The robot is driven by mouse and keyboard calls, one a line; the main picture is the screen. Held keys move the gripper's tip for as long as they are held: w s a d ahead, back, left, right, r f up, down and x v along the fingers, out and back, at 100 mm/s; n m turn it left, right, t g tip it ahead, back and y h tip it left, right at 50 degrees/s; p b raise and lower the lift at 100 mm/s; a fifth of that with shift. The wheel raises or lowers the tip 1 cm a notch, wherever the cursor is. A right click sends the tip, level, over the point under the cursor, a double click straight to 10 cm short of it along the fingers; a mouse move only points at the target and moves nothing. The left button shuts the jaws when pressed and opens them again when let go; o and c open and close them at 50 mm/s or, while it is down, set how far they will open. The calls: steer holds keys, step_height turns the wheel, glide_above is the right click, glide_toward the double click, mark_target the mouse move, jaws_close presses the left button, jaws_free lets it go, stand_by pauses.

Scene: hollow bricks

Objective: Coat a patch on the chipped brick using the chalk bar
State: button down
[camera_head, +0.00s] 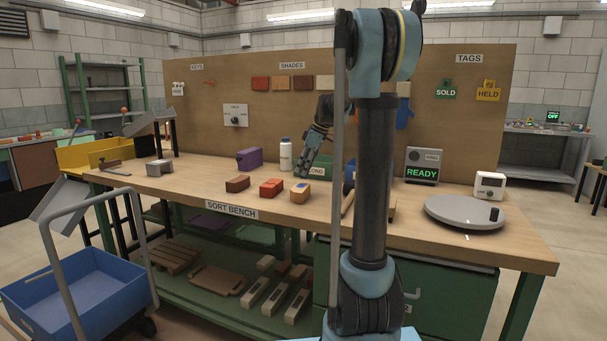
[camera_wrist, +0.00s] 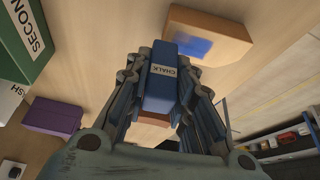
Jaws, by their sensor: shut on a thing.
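My gripper (camera_wrist: 160,92) is shut on a blue chalk bar (camera_wrist: 162,75) marked CHALK, seen in the wrist view. A gap between bar and brick cannot be judged. A reddish brick shows partly beneath the bar. A red brick (camera_head: 271,187) and a dark red brick (camera_head: 237,184) lie left of the tan one. No chip is clear.
A white bottle (camera_head: 286,156) stands behind the bricks. A grey turntable (camera_head: 450,212) is at the right of the bench (camera_head: 150,185).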

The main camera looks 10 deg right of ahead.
steer(key=shift+r, duration=2.05)
steer(key=shift+r, duration=1.5)
steer(key=shift+s+f, duration=0.1)
steer(key=shift+f, duration=0.05)
